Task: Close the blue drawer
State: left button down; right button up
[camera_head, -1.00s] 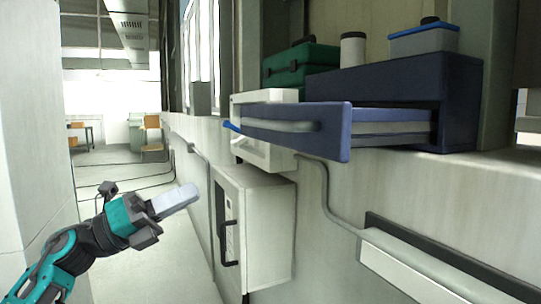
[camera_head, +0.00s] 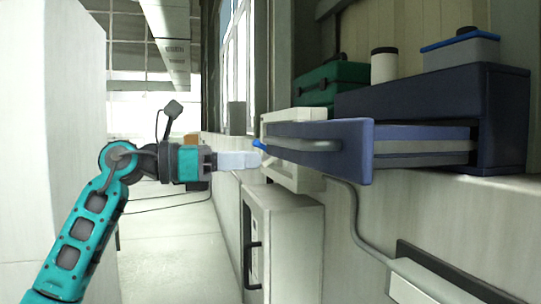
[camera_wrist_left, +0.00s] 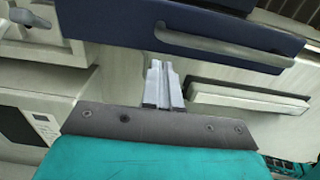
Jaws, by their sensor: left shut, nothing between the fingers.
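The blue drawer (camera_head: 350,150) is pulled well out of its dark blue cabinet (camera_head: 500,110) on the ledge at the right. A grey bar handle (camera_head: 305,144) runs along its front; drawer front (camera_wrist_left: 120,22) and handle (camera_wrist_left: 215,47) also show in the left wrist view. My left gripper (camera_head: 255,160) is shut and empty. It points right, just to the left of the drawer's front in the head view. In the left wrist view its fingers (camera_wrist_left: 162,80) appear just below the drawer front; I cannot tell whether they touch it. My right gripper is not in view.
A white microwave-like box (camera_head: 290,180) stands behind the drawer, above a white wall cabinet (camera_head: 285,245). Floor at lower left is clear.

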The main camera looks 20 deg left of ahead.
aim_at(287, 159)
pick_arm(q)
jog(key=x, duration=0.4)
jog(key=shift+w+d, duration=0.25)
jog(key=shift+d, duration=0.1)
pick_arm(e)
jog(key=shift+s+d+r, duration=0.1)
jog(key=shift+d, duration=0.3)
